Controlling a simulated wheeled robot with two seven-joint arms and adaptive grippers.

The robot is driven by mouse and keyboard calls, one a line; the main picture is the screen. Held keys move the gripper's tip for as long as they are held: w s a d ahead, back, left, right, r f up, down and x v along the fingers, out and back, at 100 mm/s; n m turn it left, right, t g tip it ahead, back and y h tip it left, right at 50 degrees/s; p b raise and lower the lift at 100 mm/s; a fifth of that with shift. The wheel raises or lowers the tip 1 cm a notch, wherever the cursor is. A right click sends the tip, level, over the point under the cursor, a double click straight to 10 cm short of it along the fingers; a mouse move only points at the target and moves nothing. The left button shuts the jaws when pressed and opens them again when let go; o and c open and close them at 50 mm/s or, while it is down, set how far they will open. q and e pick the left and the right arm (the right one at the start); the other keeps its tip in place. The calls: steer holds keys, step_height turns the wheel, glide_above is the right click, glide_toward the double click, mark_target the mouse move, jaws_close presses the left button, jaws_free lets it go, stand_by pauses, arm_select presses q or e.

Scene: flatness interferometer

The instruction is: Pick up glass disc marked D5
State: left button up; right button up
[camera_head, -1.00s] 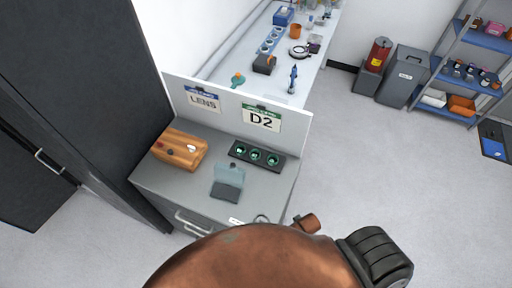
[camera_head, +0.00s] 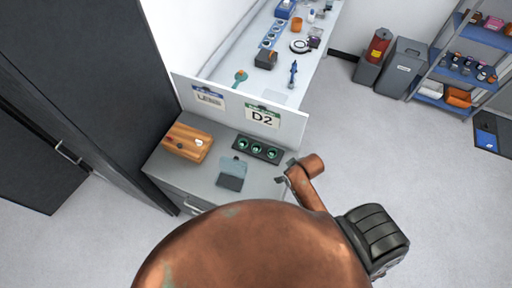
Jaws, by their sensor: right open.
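A black holder (camera_head: 233,144) with three round green glass discs lies at the back right of the grey cabinet top. The discs are the left one (camera_head: 243,143), the middle one (camera_head: 257,149) and the right one (camera_head: 273,154). Their marks are too small to read, so I cannot tell which is D5. My right gripper (camera_head: 281,180) is open at the cabinet's right side, just in front of the holder's right end and apart from the discs. My copper arm hides part of it. My left gripper is not in view.
A wooden block (camera_head: 181,145) and an open grey case (camera_head: 231,180) share the cabinet top (camera_head: 205,172). A white panel (camera_head: 291,129) with a D2 sign (camera_head: 262,116) stands behind. A long bench (camera_head: 308,70) with instruments lies beyond.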

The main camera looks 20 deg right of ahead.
mark_target(256, 147)
steer(key=w+n, duration=0.1)
steer(key=w, duration=0.4)
steer(key=w+a+n+y, duration=0.1)
steer(key=w, duration=0.5)
steer(key=w+a+r+n+y, duration=0.1)
steer(key=w, duration=0.5)
steer(key=shift+w+a+t+p, duration=0.2)
steer(key=shift+a+t+p, duration=0.1)
steer(key=shift+t, duration=0.1)
steer(key=shift+x, duration=0.85)
steer(key=p+x, duration=0.1)
steer(key=x, duration=0.1)
steer(key=p+x, duration=0.1)
steer(key=x, duration=0.1)
steer(key=shift+w+d+f, duration=0.1)
steer(key=shift+d+f, duration=0.05)
steer(key=shift+f, duration=0.25)
steer(key=shift+w+f, duration=0.15)
steer(key=shift+f, duration=0.25)
steer(key=shift+c, duration=0.4)
steer(key=c, duration=1.2)
